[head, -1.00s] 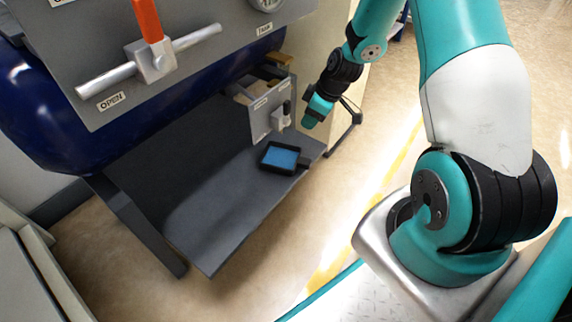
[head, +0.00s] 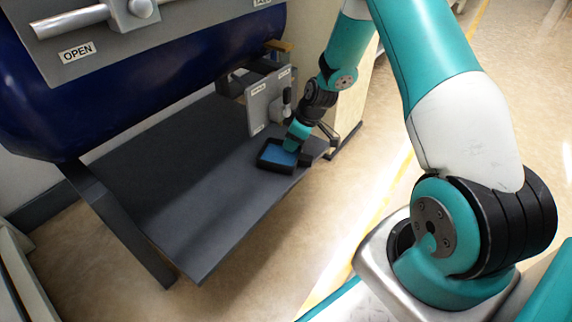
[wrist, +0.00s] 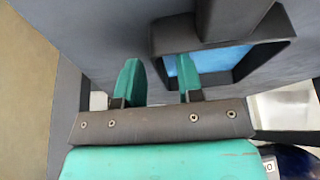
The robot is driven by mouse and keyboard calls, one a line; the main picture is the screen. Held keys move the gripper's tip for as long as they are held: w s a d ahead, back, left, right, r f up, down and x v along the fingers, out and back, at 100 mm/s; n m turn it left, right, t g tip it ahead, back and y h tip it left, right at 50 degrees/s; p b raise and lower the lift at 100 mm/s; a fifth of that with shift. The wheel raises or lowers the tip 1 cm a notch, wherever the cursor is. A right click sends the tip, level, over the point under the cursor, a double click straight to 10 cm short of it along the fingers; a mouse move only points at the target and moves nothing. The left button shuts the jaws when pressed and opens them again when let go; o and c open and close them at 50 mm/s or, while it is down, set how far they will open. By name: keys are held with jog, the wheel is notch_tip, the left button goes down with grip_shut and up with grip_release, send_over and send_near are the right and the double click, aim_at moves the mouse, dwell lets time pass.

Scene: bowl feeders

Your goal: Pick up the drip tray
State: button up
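The drip tray (head: 262,163) is a small black tray with a blue inside, lying near the right end of the grey shelf in the head view. My gripper (head: 291,143) is right at the tray, covering part of its far side. In the wrist view the gripper (wrist: 159,80) is open, with its two green fingers apart. The tray (wrist: 172,43) lies at the upper right there, and one finger overlaps its blue inside while the other is outside its left wall. A dark block on the tray hides part of it. I cannot tell whether the fingers touch the tray.
The grey shelf (head: 190,205) is bare to the left of the tray. A grey plate with a black-handled lever (head: 268,105) stands just behind the tray. A dark blue cylinder (head: 130,100) hangs above the shelf. Open floor (head: 370,200) lies to the right.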

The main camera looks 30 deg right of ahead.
grip_shut()
jog(key=shift+r+p, duration=0.2)
jog(key=shift+p, duration=0.45)
